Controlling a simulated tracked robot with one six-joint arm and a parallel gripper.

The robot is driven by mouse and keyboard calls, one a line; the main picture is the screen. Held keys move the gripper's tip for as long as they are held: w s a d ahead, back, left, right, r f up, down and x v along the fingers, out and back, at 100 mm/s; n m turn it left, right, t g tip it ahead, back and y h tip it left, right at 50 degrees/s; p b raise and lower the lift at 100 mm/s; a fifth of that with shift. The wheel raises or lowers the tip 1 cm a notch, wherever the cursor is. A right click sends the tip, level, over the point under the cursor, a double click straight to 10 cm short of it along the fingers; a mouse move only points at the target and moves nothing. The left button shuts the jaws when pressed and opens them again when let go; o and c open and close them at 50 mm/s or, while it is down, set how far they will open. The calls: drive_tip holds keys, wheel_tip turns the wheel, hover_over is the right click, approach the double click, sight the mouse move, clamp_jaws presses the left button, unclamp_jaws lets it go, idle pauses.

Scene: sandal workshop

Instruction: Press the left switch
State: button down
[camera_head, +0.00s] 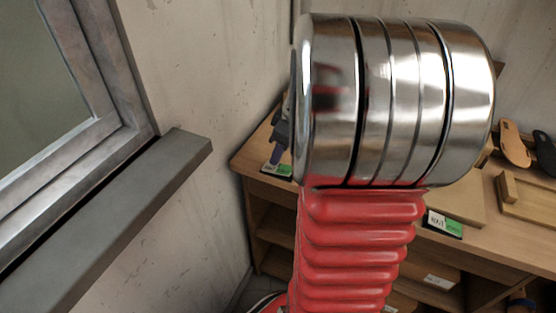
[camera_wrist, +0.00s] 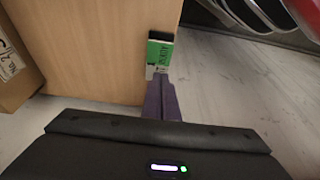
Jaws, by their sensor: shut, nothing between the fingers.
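A small green-and-white labelled box (camera_head: 277,169), which looks like the left switch, sits at the left end of the wooden bench. In the wrist view a green box with dark ends and lettering (camera_wrist: 161,50) lies at the edge of the wood, just beyond the fingertips. A similar green-and-white box (camera_head: 443,224) sits further right on the bench.
The wooden bench (camera_head: 490,245) has open shelves below. Tan and dark sandals (camera_head: 513,145) and a wooden tray (camera_head: 530,197) are at the right. A wall and grey window ledge (camera_head: 120,205) are at left. A cardboard box (camera_wrist: 14,65) stands at the wrist view's left.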

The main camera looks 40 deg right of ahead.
sight(282, 172)
wheel_tip(282, 172, up, 12)
idle(0.5)
idle(0.3)
drive_tip(key=s+a+f+m+t, duration=0.1)
drive_tip(key=s+a, duration=0.3)
drive_tip(key=a, duration=0.9)
drive_tip(key=s+a+f+m+t+h, duration=0.1)
drive_tip(key=s+a, duration=0.4)
drive_tip(key=a, duration=0.9)
drive_tip(key=shift+f+m, duration=0.65)
drive_tip(key=shift+m, duration=0.55)
